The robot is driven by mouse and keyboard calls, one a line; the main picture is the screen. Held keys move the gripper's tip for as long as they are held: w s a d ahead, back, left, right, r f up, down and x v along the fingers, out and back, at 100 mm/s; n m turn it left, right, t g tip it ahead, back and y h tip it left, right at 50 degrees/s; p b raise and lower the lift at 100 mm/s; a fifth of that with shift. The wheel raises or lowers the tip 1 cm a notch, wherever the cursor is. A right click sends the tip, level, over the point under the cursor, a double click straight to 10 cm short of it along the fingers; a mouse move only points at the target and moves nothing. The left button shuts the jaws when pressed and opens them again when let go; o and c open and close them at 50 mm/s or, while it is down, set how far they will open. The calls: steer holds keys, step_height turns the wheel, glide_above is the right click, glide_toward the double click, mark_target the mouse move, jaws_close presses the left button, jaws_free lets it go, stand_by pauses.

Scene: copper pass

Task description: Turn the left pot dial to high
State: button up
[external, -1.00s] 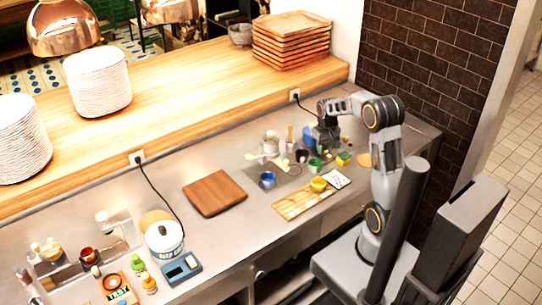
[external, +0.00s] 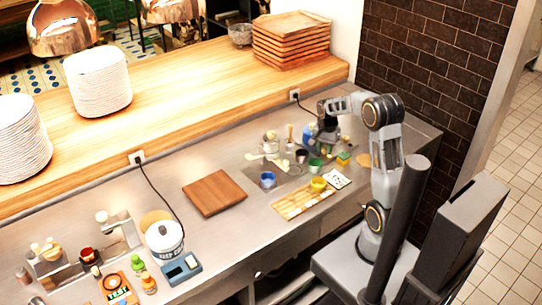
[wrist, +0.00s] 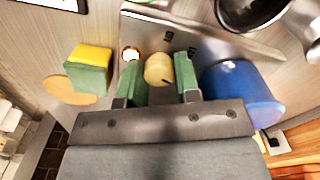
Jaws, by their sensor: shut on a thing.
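My gripper (wrist: 160,92) has green-padded fingers on both sides of a round cream dial (wrist: 158,68) in the wrist view, and is shut on it. A short dark mark shows at the dial's lower right edge. Small dark letters (wrist: 168,36) stand on the metal panel beyond the dial, too small to read surely. A round light (wrist: 130,54) glows white and orange just left of the dial. In the external view my gripper (external: 326,142) is low over the back right of the counter, and the dial is hidden there.
A blue container (wrist: 240,94) stands close on the right of my gripper in the wrist view. A green and yellow sponge (wrist: 88,72) is on the left. A dark pan (wrist: 250,12) is at the top. A wooden board (external: 214,193) lies farther left on the counter.

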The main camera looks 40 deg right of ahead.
mark_target(325, 148)
steer(key=shift+m, duration=0.9)
steer(key=o, duration=0.9)
steer(key=shift+r, duration=0.1)
step_height(325, 148, up, 14)
steer(key=shift+f, duration=0.15)
stand_by(0.4)
